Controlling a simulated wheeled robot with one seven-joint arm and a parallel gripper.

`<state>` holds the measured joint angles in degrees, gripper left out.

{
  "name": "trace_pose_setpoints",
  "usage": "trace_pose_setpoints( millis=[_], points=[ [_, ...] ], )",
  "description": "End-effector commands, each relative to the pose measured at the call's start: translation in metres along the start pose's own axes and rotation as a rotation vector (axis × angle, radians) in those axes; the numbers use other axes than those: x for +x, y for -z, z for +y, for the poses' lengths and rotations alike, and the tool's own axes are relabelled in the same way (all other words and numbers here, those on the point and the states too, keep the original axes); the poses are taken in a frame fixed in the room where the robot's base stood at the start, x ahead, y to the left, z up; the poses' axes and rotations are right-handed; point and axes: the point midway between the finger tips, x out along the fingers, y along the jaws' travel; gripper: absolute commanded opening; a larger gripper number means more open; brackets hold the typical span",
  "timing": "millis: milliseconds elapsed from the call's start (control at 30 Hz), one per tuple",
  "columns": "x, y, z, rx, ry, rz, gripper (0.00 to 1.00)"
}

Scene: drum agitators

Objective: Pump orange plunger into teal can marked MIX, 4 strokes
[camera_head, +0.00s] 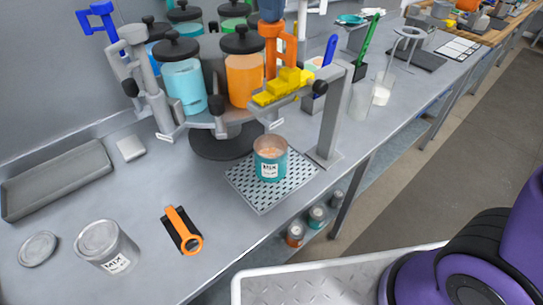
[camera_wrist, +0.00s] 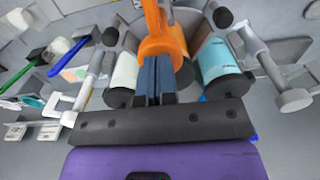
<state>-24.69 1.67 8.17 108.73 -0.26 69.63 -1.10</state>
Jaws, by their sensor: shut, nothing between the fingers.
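The teal can (camera_head: 270,170) stands upright on a perforated plate (camera_head: 245,187). It has a white label, too small to read surely, and something pale orange shows in its open top. An upright orange part (camera_head: 277,40), perhaps the plunger, rises among the canisters behind the can, with a blue block at its top. My gripper (camera_wrist: 156,78) is shut and empty in the wrist view. Its blue-grey fingers overlap an orange rounded part (camera_wrist: 160,43) with a stem; I cannot tell whether they touch. I cannot pick out my fingers surely in the head view.
A grey can (camera_head: 108,248) also marked MIX, a lid (camera_head: 38,249) and an orange-and-black tool (camera_head: 183,229) lie at the front left. A carousel of canisters (camera_head: 182,84) and a grey post with a yellow piece (camera_head: 284,88) crowd the back. A tray (camera_head: 57,181) is at left.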

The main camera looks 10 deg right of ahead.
Motion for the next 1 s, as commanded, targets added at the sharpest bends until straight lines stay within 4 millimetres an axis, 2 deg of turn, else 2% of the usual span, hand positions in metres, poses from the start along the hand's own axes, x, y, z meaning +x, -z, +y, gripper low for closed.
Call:
trace_pose_setpoints(
  millis=[533,1000],
  points=[
    [-0.032,0.000,0.000,0.000,0.000,0.001,0.00],
    [-0.033,0.000,0.000,0.000,0.000,0.000,0.00]
  ],
)
